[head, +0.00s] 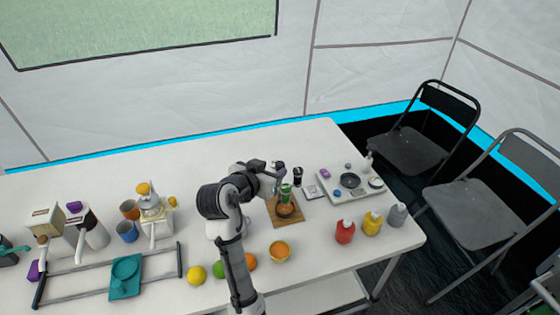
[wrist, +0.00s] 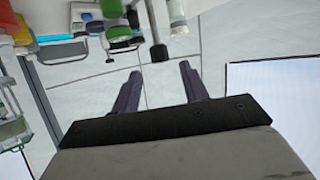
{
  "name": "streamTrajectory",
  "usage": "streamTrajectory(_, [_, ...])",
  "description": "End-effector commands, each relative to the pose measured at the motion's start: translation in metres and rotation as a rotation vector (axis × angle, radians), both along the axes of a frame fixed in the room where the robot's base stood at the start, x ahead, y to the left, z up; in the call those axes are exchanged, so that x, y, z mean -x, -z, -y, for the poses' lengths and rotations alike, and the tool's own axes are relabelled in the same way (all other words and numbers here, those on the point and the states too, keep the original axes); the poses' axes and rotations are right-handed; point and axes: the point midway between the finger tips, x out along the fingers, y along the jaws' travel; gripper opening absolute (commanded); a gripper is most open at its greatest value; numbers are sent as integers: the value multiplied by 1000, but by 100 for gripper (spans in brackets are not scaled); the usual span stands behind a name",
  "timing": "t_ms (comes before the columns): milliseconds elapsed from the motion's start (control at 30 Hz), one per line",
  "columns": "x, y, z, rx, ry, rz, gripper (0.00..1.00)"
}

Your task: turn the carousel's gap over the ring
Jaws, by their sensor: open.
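A small upright stand with green and brown-orange parts (head: 286,209) is on a wooden board (head: 275,218) in the middle of the table; it may be the carousel. Its gap and the ring cannot be made out. My gripper (head: 279,168) is just above and behind it in the head view, beside its top. In the wrist view the two dark fingers of my gripper (wrist: 160,88) are apart with nothing between them. That view is tilted over; a green-banded container (wrist: 120,29) and other table items show along its top, beyond the fingertips.
A white tray (head: 365,197) with small items is to the right. Cups, a grinder and a rail frame with a teal pan (head: 125,278) are left.

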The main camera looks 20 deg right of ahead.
Motion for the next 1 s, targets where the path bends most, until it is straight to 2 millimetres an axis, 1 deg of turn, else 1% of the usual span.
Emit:
streamTrajectory(33, [-7, 3, 8, -1, 4, -3, 44])
streamTrajectory(100, [-16, 7, 16, 0, 2, -3, 44])
streamTrajectory(300, [-35, 18, 33, -1, 0, -1, 44])
streamTrajectory(500, [-41, 23, 38, 0, -1, 1, 44])
streamTrajectory(733, [-41, 23, 38, 0, -2, 1, 44])
streamTrajectory(1000, [-41, 23, 38, 0, -2, 1, 9])
